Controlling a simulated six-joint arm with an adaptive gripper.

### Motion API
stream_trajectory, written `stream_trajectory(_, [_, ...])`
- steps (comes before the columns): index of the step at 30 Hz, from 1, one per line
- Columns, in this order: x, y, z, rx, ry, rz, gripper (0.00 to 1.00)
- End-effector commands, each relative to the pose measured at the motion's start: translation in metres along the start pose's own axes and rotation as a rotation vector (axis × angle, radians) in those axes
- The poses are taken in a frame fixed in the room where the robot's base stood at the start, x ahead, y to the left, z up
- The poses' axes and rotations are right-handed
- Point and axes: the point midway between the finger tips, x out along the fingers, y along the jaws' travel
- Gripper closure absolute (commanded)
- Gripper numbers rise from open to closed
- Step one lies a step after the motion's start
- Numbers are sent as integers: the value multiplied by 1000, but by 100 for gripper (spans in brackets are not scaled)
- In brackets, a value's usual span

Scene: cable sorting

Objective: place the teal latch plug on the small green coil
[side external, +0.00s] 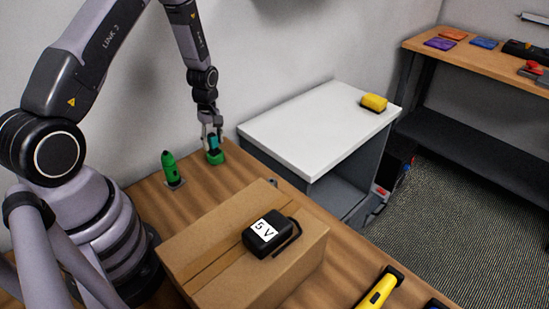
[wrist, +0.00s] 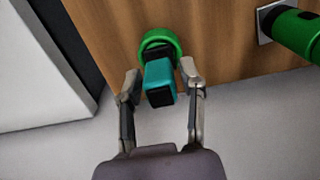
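The small green coil (side external: 215,158) lies on the wooden table near its back edge by the wall; in the wrist view it shows as a green ring (wrist: 168,40). The teal latch plug (side external: 213,143), teal with a black end, stands over the coil; in the wrist view the plug (wrist: 159,76) overlaps the ring, hiding part of it. The exact contact between them is hidden. My gripper (side external: 211,133) is just above the coil, pointing down. In the wrist view its fingers (wrist: 160,76) are on either side of the plug, with small gaps visible, so it looks open.
A green cylindrical tool (side external: 170,169) stands on a plate left of the coil. A cardboard box (side external: 245,270) carries a black "5 V" adapter (side external: 266,234). A white-topped cabinet (side external: 310,125) with a yellow item (side external: 374,102) stands to the right. A yellow tool (side external: 379,289) lies in front.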

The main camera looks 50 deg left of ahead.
Motion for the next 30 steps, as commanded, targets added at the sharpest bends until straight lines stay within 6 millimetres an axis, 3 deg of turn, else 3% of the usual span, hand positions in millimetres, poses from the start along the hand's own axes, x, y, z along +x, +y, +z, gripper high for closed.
stream_trajectory(10, [-1, 0, 0, 0, 0, 0, 49])
stream_trajectory(14, [-11, 1, 0, 0, 1, 3, 49])
stream_trajectory(24, [-82, 1, 0, 0, 3, 6, 49])
stream_trajectory(30, [-113, 1, 0, 0, 1, 2, 49])
